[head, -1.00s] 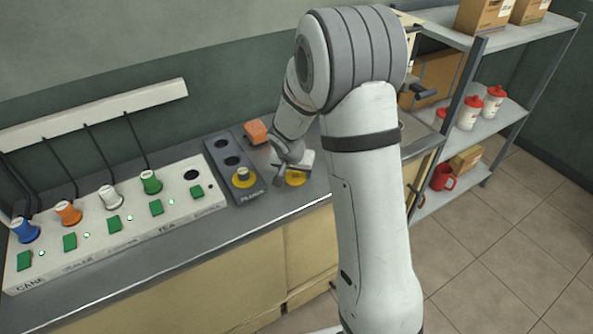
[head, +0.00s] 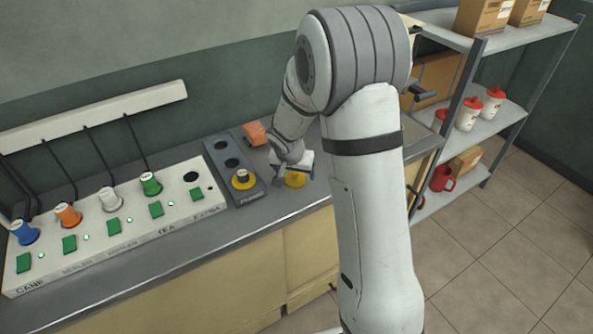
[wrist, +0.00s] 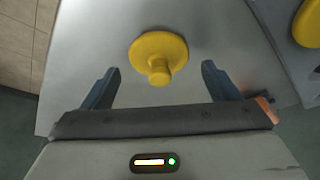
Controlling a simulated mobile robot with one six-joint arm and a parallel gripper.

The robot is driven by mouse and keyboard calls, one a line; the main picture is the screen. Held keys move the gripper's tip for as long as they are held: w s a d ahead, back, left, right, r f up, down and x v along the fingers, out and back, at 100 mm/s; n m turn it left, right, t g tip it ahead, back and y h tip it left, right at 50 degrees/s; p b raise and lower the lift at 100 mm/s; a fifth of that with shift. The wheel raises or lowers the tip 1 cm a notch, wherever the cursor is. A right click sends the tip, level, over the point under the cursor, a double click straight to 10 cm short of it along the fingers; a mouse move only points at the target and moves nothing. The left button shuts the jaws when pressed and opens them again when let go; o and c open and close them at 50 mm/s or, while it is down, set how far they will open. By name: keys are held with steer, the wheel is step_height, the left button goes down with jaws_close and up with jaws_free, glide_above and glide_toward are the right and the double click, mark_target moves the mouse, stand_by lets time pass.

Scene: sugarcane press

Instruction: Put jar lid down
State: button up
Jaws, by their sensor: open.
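The jar lid (wrist: 158,52) is a yellow disc with a round knob. In the wrist view it lies on the grey counter top, knob toward my gripper (wrist: 160,85). My gripper is open, with one blue-grey finger on each side and clear space between the fingers and the knob. In the head view the yellow lid (head: 296,181) is on the counter just below my gripper (head: 292,172), which hides part of it.
A dark panel (head: 235,170) with round holes and another yellow piece (head: 243,180) stands left of the lid. An orange block (head: 254,134) lies behind. A white switch panel (head: 120,225) fills the left counter. The counter's front edge (head: 180,268) is close.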

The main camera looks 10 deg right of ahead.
steer(key=v, duration=1)
steer(key=s+d+r+n+y, duration=0.1)
steer(key=s+r+n, duration=0.1)
steer(key=s, duration=1)
steer(key=s+d+r+n+g+y, duration=0.1)
steer(key=s+r+n, duration=0.2)
steer(key=s, duration=0.9)
step_height(320, 180, up, 3)
steer(key=shift+s+d+f+g, duration=0.15)
steer(key=shift+s+d+g, duration=0.1)
steer(key=shift+s+g, duration=0.1)
